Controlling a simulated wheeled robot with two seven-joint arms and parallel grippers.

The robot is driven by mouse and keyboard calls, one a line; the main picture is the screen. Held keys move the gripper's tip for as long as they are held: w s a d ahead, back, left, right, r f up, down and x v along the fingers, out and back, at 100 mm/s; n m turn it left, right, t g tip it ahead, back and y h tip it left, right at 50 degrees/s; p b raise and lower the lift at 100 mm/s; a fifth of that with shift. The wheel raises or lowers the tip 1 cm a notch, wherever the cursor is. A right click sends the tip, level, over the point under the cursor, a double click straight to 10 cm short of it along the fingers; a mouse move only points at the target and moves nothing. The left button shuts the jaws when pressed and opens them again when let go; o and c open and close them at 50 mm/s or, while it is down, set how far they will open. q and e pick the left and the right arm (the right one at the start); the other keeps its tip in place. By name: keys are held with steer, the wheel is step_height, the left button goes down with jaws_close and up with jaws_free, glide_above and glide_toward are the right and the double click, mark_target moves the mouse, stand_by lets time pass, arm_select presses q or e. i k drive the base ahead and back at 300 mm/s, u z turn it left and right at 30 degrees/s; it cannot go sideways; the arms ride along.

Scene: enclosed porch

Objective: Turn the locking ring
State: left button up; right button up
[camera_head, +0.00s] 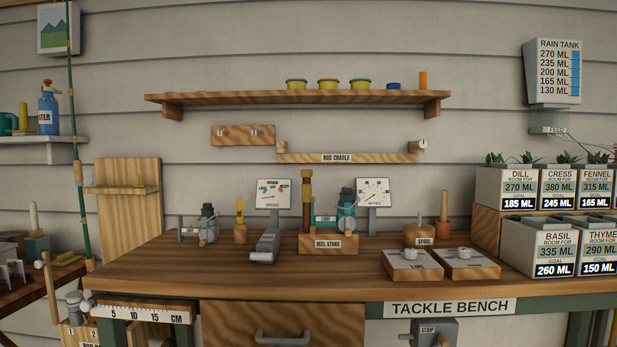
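A wooden block labelled "REEL STAND" (328,244) stands at the middle of the bench. An upright brown rod handle (307,198) rises from its left part, with a lighter, wider band (307,174) near its top. A teal reel (346,213) is close to the handle on the right, next to a small tag reading "LIGHT" (325,219). No part is labelled as a locking ring; I cannot tell for sure which piece it is, or whether the reel touches the handle. Neither of my grippers is in view.
A grey reel (208,226) stands on the bench's left. A grey device (266,244) is left of the stand. Planters (537,252) fill the right end. A green fishing rod (78,160) stands at left.

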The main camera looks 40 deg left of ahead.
mark_target(303, 172)
steer(key=k, duration=1.3)
steer(key=z, duration=0.4)
steer(key=i, duration=0.45)
steer(key=z, duration=0.6)
steer(key=i, duration=0.85)
steer(key=u, duration=0.75)
steer(key=i, duration=0.8)
steer(key=u, duration=0.85)
